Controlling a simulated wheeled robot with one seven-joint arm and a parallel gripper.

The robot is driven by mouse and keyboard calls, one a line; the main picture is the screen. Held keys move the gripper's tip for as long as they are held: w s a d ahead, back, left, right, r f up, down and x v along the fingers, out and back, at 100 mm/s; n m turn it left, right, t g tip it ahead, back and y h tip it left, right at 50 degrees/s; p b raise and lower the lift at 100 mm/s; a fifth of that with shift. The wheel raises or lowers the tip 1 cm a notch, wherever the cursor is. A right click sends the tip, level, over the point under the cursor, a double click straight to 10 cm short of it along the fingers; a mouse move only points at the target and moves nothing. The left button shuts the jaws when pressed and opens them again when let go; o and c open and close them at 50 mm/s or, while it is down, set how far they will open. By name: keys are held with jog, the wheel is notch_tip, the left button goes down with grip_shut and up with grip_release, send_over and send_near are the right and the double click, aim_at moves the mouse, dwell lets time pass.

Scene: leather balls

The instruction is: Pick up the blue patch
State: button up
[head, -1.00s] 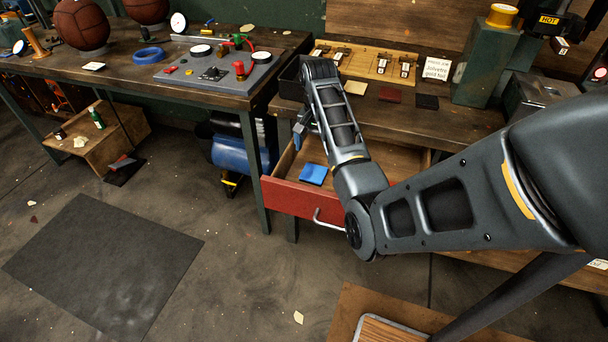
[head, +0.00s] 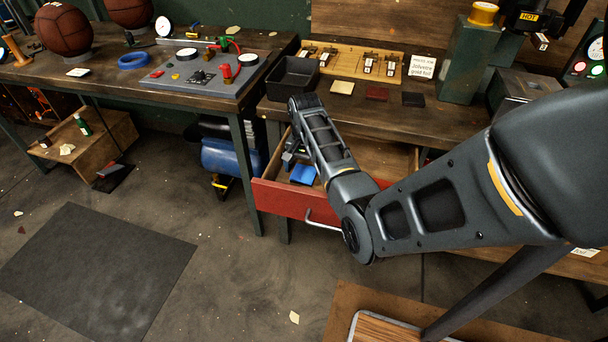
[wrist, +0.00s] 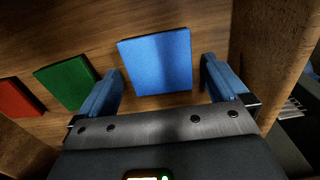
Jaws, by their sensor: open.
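The blue patch (wrist: 157,62) is a flat square on the wooden bottom of the open drawer. It also shows in the head view (head: 303,174), partly hidden by my arm. My gripper (wrist: 162,78) is open, with one blue finger on each side of the patch in the wrist view. I cannot tell how high the fingers are above the drawer bottom. In the head view my gripper (head: 290,160) is inside the drawer, just left of the patch. The drawer has a red front (head: 280,197).
A green patch (wrist: 67,83) and a red patch (wrist: 15,98) lie in the drawer, left of the blue one. A drawer wall (wrist: 268,55) is close on the right. On the bench above are a black bin (head: 292,78) and several small squares.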

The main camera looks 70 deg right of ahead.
jog(key=shift+c, duration=0.5)
jog(key=c, duration=1)
jog(key=shift+r, duration=0.1)
